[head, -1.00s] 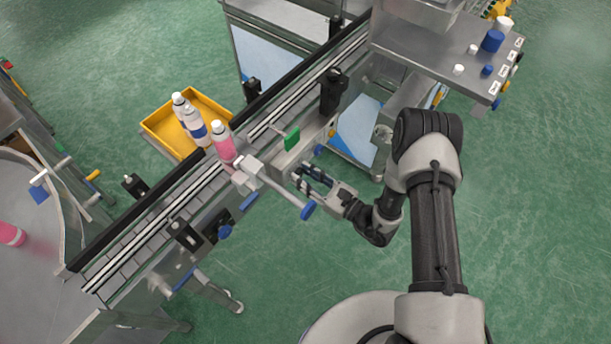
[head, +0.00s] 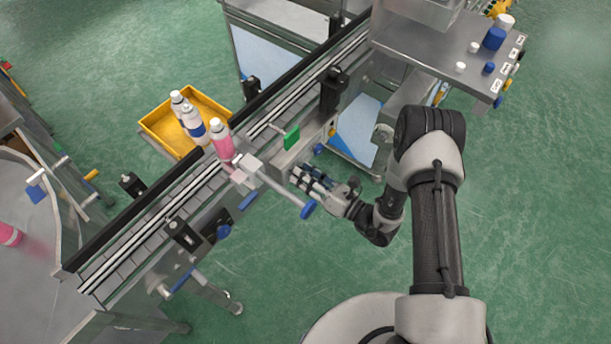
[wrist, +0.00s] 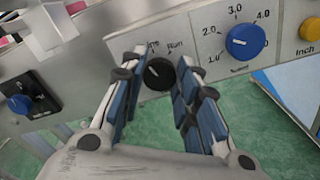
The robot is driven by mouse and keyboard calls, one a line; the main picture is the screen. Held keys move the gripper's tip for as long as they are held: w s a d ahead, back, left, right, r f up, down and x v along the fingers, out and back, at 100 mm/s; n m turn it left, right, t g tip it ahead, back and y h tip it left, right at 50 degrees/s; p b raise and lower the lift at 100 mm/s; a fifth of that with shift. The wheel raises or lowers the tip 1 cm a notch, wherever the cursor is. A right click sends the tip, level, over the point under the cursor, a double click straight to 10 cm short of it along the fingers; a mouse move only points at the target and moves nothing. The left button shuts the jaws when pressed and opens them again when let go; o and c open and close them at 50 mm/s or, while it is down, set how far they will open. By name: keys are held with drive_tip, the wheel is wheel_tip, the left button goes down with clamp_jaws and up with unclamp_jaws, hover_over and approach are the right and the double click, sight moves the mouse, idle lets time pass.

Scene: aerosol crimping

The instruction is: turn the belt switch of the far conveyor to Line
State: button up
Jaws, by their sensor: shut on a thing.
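A black rotary switch (wrist: 158,73) sits on the grey control panel (wrist: 205,22) in the wrist view, between my fingers. A label reading "Run" is at its upper right; another label at its upper left is partly covered by my left finger. Its pale pointer mark seems to lean up and left, but it is small. My gripper (wrist: 157,72) is shut on this switch, one finger on each side. In the head view my gripper (head: 297,177) reaches the conveyor's side panel (head: 287,160), and the switch itself is hidden there.
A blue numbered dial (wrist: 243,41) and a yellow "Inch" button (wrist: 311,29) are right of the switch. Another blue knob (wrist: 19,104) is at left. A blue-ended handle (head: 308,210) sticks out near my gripper.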

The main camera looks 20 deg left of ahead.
drive_tip(key=shift+m, duration=1.7)
drive_tip(key=o, duration=1.1)
drive_tip(key=shift+c, duration=0.2)
drive_tip(key=shift+d, duration=0.1)
drive_tip(key=v, duration=1.2)
drive_tip(key=shift+w, duration=0.1)
